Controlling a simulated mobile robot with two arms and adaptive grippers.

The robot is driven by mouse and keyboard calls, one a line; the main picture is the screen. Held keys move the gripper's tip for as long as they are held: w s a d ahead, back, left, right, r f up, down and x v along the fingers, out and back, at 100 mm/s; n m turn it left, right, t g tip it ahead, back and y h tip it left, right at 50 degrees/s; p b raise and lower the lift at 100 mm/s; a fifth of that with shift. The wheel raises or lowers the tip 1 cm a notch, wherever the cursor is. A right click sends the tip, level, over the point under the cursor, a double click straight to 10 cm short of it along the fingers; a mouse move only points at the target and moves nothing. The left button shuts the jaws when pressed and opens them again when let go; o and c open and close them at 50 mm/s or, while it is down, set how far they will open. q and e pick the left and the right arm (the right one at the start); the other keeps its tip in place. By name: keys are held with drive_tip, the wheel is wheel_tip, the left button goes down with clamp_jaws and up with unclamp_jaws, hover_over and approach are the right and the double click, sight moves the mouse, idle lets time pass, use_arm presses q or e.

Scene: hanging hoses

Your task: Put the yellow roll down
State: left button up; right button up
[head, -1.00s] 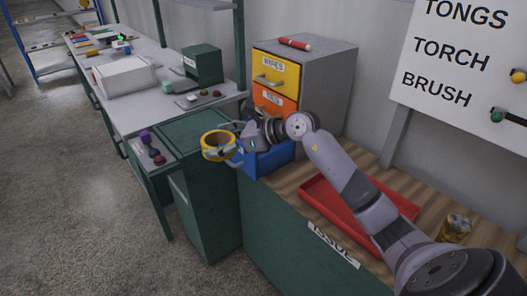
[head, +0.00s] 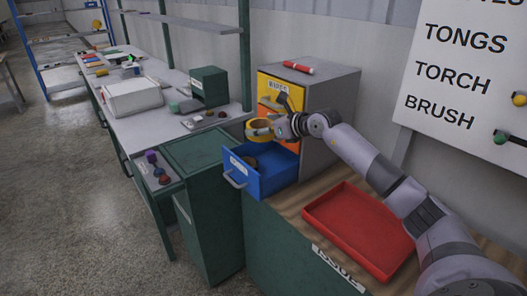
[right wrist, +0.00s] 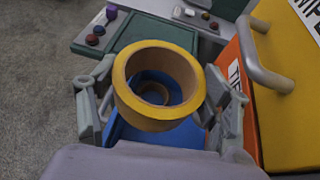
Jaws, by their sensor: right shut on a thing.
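The yellow roll (head: 250,132), a ring of tape with a tan inside, is held in my right gripper (head: 268,128). It hangs above the open blue drawer (head: 262,186), in front of the cabinet's upper drawers. In the right wrist view, the yellow roll (right wrist: 140,116) sits between the two fingers of my right gripper (right wrist: 158,100), hole facing the camera. Through the hole I see the drawer's blue inside and a round brown thing (right wrist: 154,92). That brown thing also shows inside the drawer in the head view (head: 250,162). My left gripper is not in view.
The grey cabinet (head: 335,95) has a yellow and an orange drawer (head: 270,106) above the blue one; a red cylinder (head: 298,67) lies on top. An empty red tray (head: 345,225) is on the wooden counter. A green cabinet (head: 205,150) stands left.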

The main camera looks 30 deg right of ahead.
wheel_tip(320, 180, down, 4)
drive_tip(key=shift+f, duration=0.15)
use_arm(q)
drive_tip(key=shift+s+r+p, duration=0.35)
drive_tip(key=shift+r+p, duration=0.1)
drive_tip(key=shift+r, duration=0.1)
use_arm(e)
wheel_tip(320, 180, down, 5)
drive_tip(key=shift+r, duration=0.15)
drive_tip(key=shift+f+b, duration=0.45)
drive_tip(key=shift+f, duration=0.2)
drive_tip(key=o, duration=0.8)
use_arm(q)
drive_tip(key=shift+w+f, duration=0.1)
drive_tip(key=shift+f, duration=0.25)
use_arm(e)
drive_tip(key=shift+o, duration=0.6)
